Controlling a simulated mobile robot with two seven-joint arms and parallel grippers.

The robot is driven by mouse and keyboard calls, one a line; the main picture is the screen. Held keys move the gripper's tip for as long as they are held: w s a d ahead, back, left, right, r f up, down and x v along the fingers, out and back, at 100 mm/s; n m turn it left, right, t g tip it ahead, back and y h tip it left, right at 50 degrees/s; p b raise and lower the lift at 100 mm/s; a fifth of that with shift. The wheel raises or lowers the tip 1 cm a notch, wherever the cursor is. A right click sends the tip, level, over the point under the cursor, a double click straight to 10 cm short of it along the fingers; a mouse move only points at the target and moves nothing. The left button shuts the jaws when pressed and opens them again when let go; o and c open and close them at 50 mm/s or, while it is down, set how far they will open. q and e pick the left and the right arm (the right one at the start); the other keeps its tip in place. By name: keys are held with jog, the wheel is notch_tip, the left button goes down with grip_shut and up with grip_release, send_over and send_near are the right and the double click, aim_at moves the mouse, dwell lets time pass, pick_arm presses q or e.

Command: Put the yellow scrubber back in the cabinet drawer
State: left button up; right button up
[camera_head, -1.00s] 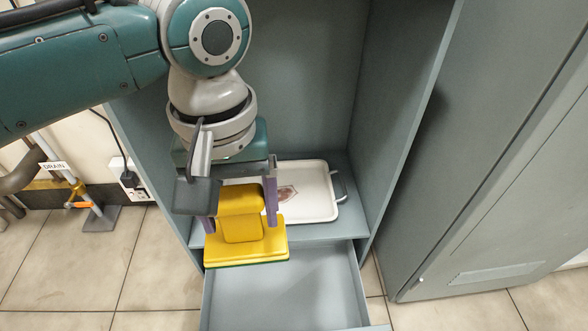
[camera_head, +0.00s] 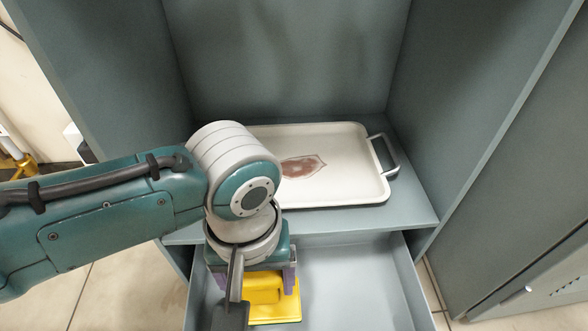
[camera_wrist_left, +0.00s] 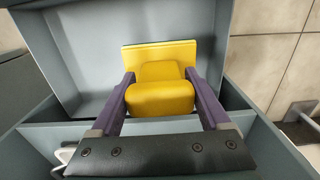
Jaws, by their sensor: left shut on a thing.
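The yellow scrubber (camera_head: 268,292) is in my left gripper (camera_head: 266,285), which is shut on its raised handle block. In the head view they are at the left part of the open cabinet drawer (camera_head: 345,285), and my wrist hides part of the scrubber. In the left wrist view, the scrubber (camera_wrist_left: 160,80) sits between the two purple fingers of my left gripper (camera_wrist_left: 166,100), with the drawer wall (camera_wrist_left: 70,75) around it. I cannot tell whether the scrubber touches the drawer floor. My right gripper is not in view.
A white tray (camera_head: 340,180) with a brown stain and a metal handle lies on the cabinet shelf (camera_head: 405,212) above the drawer. The right part of the drawer is empty. Cabinet side walls (camera_head: 90,80) stand on both sides.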

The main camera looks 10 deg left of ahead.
pick_arm(q)
notch_tip(320, 180, down, 13)
jog(key=b, duration=1)
jog(key=shift+w, duration=0.1)
jog(key=shift+r, duration=0.2)
jog(key=shift+f, duration=0.2)
jog(key=o, duration=1)
jog(key=shift+o, duration=0.2)
jog(key=shift+r, duration=0.1)
